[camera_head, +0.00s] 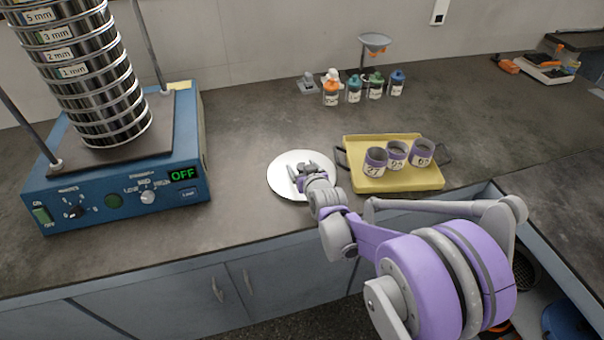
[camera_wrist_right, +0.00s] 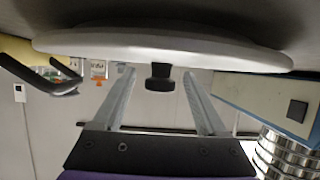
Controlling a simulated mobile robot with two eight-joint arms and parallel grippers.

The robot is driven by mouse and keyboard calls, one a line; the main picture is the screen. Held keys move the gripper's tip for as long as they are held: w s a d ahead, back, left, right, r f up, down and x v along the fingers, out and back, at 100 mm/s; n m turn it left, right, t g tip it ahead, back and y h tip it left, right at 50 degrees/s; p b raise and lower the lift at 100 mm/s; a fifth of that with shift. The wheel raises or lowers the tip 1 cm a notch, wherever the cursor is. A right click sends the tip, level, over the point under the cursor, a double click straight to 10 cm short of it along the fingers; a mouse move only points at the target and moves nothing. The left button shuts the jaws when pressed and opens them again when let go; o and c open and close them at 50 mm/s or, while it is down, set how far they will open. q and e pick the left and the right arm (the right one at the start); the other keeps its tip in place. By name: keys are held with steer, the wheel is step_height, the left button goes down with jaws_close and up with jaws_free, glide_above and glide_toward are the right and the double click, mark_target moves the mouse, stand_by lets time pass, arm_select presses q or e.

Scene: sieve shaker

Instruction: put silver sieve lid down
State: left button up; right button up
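The sieve lid (camera_head: 283,180), a pale, nearly white disc, lies flat at the counter, between the blue shaker and the yellow tray. In the right wrist view the lid (camera_wrist_right: 160,45) is seen edge-on against the counter, with its black knob (camera_wrist_right: 160,78) facing the gripper. My right gripper (camera_head: 302,174) is over the lid. In the wrist view its two fingers (camera_wrist_right: 160,85) are spread on either side of the knob, with a gap on each side. The fingers partly cover the lid in the head view. My left gripper is not in view.
The blue shaker (camera_head: 120,185) with a sieve stack (camera_head: 95,80) stands at left, its display reading OFF. A yellow tray (camera_head: 395,182) with three labelled cups is right of the lid. Several bottles (camera_head: 354,95) and a funnel stand (camera_head: 374,42) are behind. An open drawer (camera_head: 540,250) is at right.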

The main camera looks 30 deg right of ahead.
jaws_close()
steer(key=shift+r, duration=0.2)
stand_by(0.3)
